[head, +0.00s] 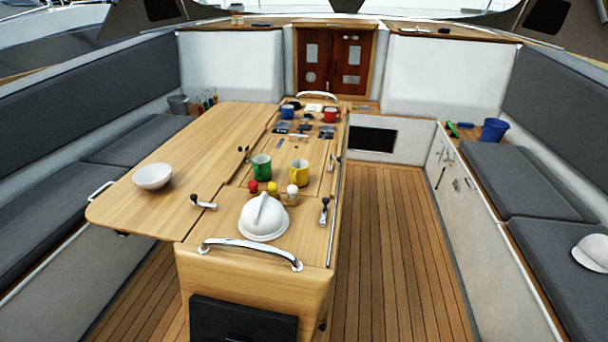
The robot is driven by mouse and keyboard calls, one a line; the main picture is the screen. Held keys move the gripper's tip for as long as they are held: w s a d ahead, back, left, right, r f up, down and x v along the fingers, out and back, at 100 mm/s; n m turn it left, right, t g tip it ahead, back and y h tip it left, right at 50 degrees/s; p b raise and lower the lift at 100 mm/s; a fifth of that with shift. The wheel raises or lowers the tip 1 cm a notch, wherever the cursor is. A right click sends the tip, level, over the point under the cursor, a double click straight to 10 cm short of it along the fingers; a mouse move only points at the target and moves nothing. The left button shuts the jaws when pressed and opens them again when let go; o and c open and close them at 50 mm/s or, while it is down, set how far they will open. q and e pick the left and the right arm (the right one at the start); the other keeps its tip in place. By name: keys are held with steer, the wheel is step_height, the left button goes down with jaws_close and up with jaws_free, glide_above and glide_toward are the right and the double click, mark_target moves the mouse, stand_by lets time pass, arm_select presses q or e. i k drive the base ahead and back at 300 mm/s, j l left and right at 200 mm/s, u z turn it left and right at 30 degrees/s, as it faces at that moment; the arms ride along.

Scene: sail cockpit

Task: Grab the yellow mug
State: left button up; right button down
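The yellow mug (299,172) stands upright on the wooden cockpit table (185,160), towards the right side of its middle section. A green mug (261,167) stands to its left, a small gap apart. Red, yellow and white balls on small stands sit just in front of the two mugs. Neither of my grippers shows in the head view.
A white helmet-like dome (264,217) and a chrome rail (250,248) are at the table's near end. A white bowl (152,176) sits on the left leaf. Blue (287,111) and red (330,115) mugs stand farther back. The wooden floor (390,230) at right is clear.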

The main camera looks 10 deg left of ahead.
mark_target(298, 176)
steer(key=i+l+u, duration=0.15)
steer(key=l, duration=0.2)
steer(key=i+l+u, duration=0.35)
steer(key=l, duration=0.4)
steer(key=i+l+u, duration=0.15)
steer(key=l, duration=0.25)
steer(key=i+l+u, duration=0.15)
steer(key=l, duration=0.25)
steer(key=i+l+u, duration=0.35)
steer(key=i+l, duration=0.2)
steer(key=l, duration=0.15)
steer(key=i+l+u, duration=0.2)
steer(key=l, duration=0.2)
steer(key=i+l+u, duration=0.2)
steer(key=l, duration=0.2)
